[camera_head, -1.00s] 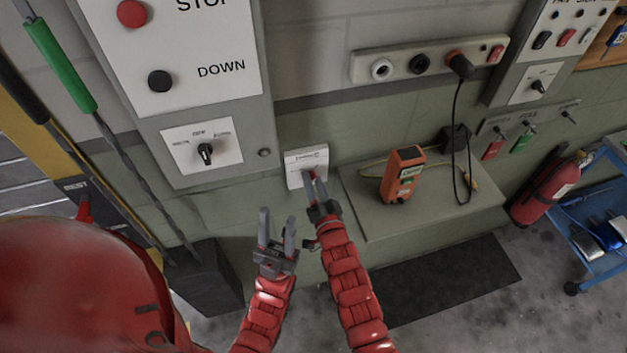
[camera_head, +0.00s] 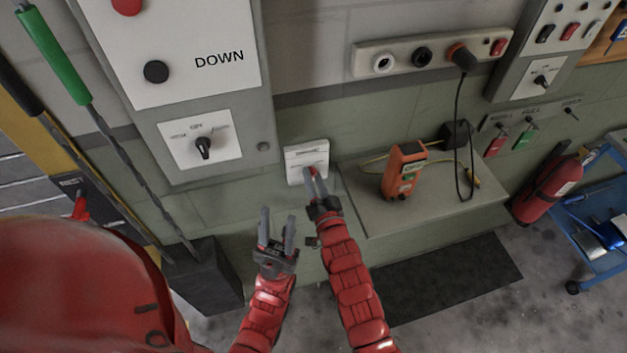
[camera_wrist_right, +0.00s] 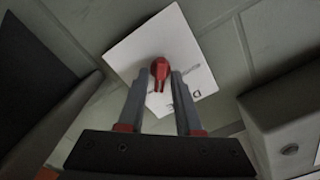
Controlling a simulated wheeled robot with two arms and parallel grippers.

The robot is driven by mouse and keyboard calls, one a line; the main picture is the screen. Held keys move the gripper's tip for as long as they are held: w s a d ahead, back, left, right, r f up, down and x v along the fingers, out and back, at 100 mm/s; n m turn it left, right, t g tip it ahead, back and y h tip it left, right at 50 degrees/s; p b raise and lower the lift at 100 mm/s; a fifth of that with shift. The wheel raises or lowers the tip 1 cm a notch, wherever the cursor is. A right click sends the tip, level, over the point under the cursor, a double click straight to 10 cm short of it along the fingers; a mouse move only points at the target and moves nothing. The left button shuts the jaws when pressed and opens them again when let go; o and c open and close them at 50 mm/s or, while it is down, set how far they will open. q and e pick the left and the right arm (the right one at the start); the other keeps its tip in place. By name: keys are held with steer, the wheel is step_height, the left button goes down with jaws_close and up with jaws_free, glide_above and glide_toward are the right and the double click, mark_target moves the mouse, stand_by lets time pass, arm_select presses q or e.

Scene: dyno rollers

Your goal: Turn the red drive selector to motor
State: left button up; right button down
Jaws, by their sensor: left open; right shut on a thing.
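The red drive selector (camera_wrist_right: 160,67) is a small red knob on a white square plate (camera_head: 300,153), low on the wall. In the right wrist view the plate (camera_wrist_right: 184,38) looks tilted and its lettering is too small to read. My right gripper (camera_head: 314,172) is at the plate with its fingers on either side of the knob, shut on it; the fingers (camera_wrist_right: 160,80) partly hide the knob. My left gripper (camera_head: 277,218) is open and empty, lower and to the left, apart from the wall.
A grey panel (camera_head: 262,100) with a black button and black dial (camera_head: 203,147) is up left. A ledge (camera_head: 370,218) with an orange handheld device (camera_head: 401,172) is to the right. A socket strip (camera_head: 400,50) is above it. A fire extinguisher (camera_head: 550,188) stands farther right.

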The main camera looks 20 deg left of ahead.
steer(key=shift+s+a+f+n+b, duration=0.1)
steer(key=shift+a+n+b, duration=0.05)
steer(key=shift+n+b, duration=3.55)
steer(key=shift+s+a+f+n+b, duration=0.15)
steer(key=shift+n+b, duration=2.75)
steer(key=shift+n, duration=1.6)
steer(key=shift+r, duration=0.1)
steer(key=c, duration=0.9)
jaws_free()
